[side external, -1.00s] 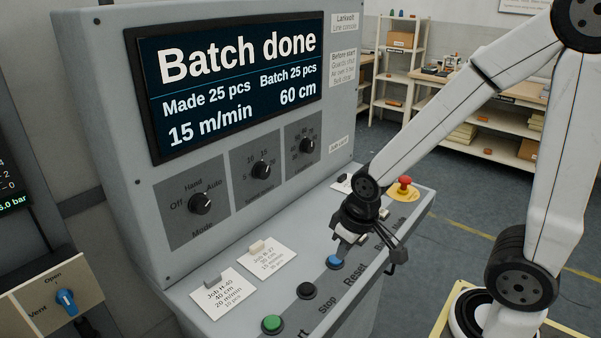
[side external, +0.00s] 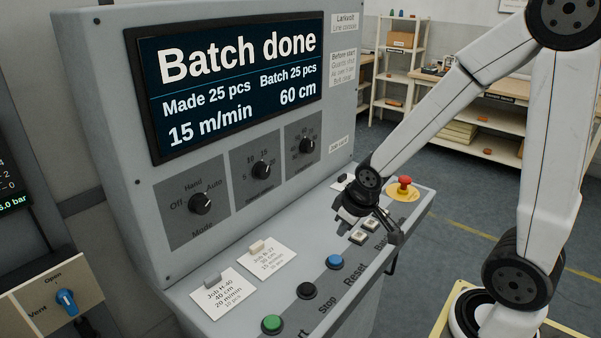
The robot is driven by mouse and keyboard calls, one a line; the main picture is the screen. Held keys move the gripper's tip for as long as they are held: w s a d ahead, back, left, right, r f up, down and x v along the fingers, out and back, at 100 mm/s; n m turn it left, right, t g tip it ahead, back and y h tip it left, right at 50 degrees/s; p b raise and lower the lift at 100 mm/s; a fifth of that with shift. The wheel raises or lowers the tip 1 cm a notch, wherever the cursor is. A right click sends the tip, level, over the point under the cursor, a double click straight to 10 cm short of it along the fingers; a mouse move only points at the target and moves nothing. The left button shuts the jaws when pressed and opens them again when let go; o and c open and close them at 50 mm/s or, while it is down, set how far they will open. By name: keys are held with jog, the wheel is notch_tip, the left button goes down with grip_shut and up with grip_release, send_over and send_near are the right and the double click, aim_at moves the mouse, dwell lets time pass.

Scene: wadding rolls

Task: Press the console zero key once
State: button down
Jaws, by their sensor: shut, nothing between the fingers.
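The grey console shows "Batch done" and "Made 25 pcs" on its screen (side external: 238,82). Two small pale square keys (side external: 364,231) sit on the sloping key panel, past the blue Reset button (side external: 335,262). A partly hidden label beside them starts with "Bat"; I cannot read which key is zero. My gripper (side external: 346,221) is shut and empty. It points down over the panel, just behind and left of the pale keys in the picture. I cannot tell whether its tips touch the panel.
A black Stop button (side external: 307,290) and a green button (side external: 272,324) lie nearer the camera. A red mushroom button (side external: 404,184) stands on a yellow plate beyond my gripper. Job cards (side external: 222,293) lie on the panel's left; knobs (side external: 200,203) stick out above.

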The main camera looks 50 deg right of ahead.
jog(key=w+d+n+t+h, duration=0.2)
jog(key=w+d+t, duration=0.15)
jog(key=d, duration=0.95)
jog(key=n+t, duration=0.2)
jog(key=n, duration=0.1)
send_over(384, 212)
jog(key=shift+s+r+g, duration=0.1)
jog(key=shift+r+g, duration=0.15)
jog(key=shift+f, duration=0.1)
jog(key=shift+f, duration=4.3)
jog(key=shift+f, duration=0.85)
jog(key=shift+r, duration=0.85)
